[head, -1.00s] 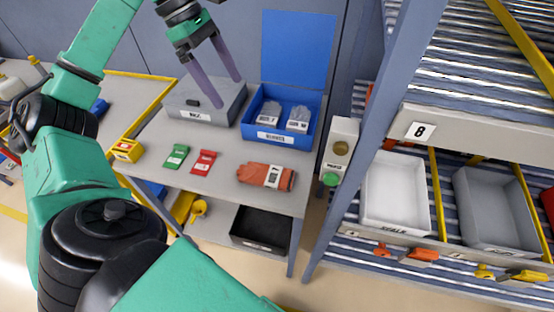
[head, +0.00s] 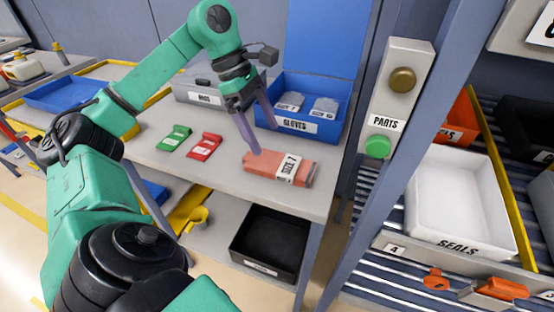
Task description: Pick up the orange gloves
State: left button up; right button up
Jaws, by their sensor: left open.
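The orange gloves (head: 264,164) lie flat on the grey table near its front right, as a folded bundle with a white band reading SIZE 7. My left gripper (head: 264,138) is open, pointing down over the table. Its near purple finger tip is at the upper left end of the gloves; its other finger is behind, in front of the blue bin. I cannot tell whether the near finger touches the gloves. My right gripper is not in view.
A blue GLOVES bin (head: 335,127) with grey gloves stands behind. Green (head: 174,138) and red (head: 204,146) packets lie left of the gloves. A grey RAGS box (head: 205,97) is at the back. A PARTS post (head: 397,95) stands right. A black bin (head: 268,243) is below.

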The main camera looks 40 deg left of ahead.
aim_at(277, 161)
pick_arm(q)
jog(key=b+x, duration=0.1)
jog(key=x, duration=0.6)
jog(key=shift+w+f, duration=0.1)
jog(key=shift+f, duration=0.25)
jog(key=c, duration=1)
jog(key=shift+r, duration=0.15)
